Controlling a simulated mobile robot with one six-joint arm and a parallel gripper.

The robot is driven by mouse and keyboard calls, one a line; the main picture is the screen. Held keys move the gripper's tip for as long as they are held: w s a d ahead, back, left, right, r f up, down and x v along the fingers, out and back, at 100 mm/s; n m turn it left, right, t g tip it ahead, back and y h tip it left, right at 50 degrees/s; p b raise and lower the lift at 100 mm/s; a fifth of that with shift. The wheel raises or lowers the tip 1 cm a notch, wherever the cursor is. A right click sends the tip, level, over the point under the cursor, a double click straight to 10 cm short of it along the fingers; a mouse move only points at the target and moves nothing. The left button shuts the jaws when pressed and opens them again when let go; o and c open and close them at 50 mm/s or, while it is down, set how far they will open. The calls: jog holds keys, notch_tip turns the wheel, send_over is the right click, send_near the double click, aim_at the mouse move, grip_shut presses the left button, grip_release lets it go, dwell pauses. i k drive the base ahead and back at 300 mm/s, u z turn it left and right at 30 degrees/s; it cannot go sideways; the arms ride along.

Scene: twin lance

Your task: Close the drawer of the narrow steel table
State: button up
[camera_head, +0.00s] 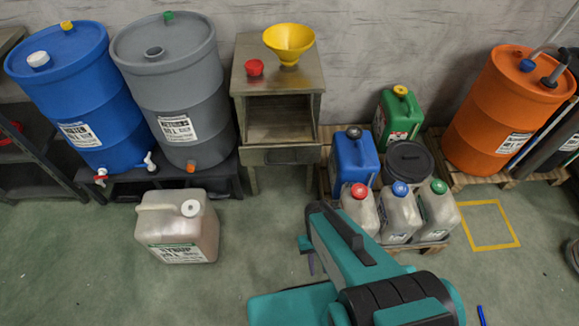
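The narrow steel table (305,76) stands against the wall, left of the picture's middle. Its drawer (281,155) is pulled out toward me, and its inside looks empty. The drawer front has a small dark handle, hard to make out. A yellow funnel (289,40) and a red cap (255,67) are on the table top. My teal arm is in the lower middle, in front of the table and apart from the drawer.
Blue (75,100) and grey (180,90) drums stand on a dark rack left of the table. A syrup jug (178,227) is on the floor before them. Several canisters (355,160) crowd a pallet just right of the drawer. An orange drum (500,110) is farther right. Floor before the drawer is clear.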

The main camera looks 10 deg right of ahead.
aim_at(280, 129)
jog(key=z, duration=0.05)
jog(key=k, duration=1.35)
jog(key=u, duration=1.25)
jog(key=i, duration=1)
jog(key=z, duration=0.1)
